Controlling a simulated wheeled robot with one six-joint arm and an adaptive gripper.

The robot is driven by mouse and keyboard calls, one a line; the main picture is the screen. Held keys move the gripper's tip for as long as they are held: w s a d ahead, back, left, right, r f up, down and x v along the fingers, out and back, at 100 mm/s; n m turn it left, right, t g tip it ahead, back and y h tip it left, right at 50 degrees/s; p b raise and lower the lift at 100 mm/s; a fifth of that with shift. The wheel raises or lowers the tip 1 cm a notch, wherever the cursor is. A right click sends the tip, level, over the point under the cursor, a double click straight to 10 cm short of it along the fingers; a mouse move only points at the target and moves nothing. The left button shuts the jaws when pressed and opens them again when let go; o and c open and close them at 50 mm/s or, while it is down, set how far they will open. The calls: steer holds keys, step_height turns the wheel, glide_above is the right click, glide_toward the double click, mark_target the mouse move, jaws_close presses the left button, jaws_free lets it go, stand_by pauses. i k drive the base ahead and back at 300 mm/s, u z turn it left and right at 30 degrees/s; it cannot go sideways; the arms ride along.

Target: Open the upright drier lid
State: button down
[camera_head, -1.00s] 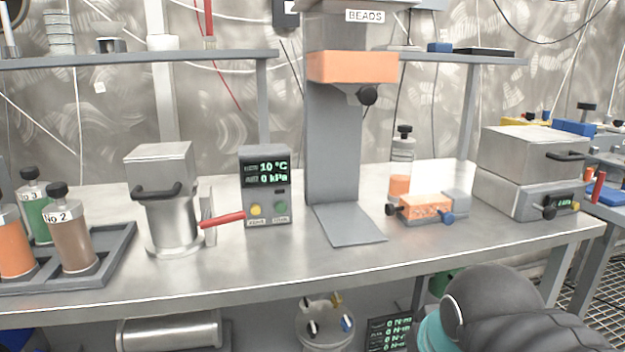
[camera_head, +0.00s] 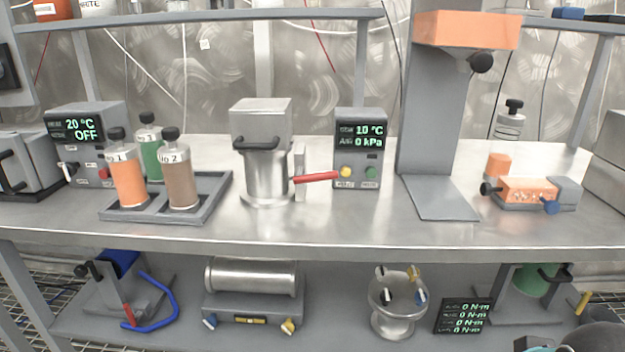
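The upright drier appears to be the steel cylinder (camera_head: 268,180) standing on the bench, left of a control box. Its square grey lid (camera_head: 262,117) sits on top of the cylinder and looks shut. A black handle (camera_head: 254,144) runs across the front of the lid's lower edge. A red lever (camera_head: 316,177) sticks out to the right, beside a narrow upright plate. The control box (camera_head: 358,150) reads 10 °C and 0 kPa, with a yellow and a green button. My gripper is not in view; only a bit of my arm shows at the bottom right.
A grey tray (camera_head: 222,190) with several capped bottles stands left of the drier. A tall grey dispenser (camera_head: 430,120) with an orange hopper stands to the right. The bench front (camera_head: 310,228) before the drier is clear. A shelf (camera_head: 200,17) runs above, behind the drier.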

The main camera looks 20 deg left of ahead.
mark_target(259, 124)
steer(key=u, duration=1.3)
steer(key=k, duration=1.15)
steer(key=u, duration=0.75)
steer(key=i, duration=1.05)
steer(key=z, duration=0.5)
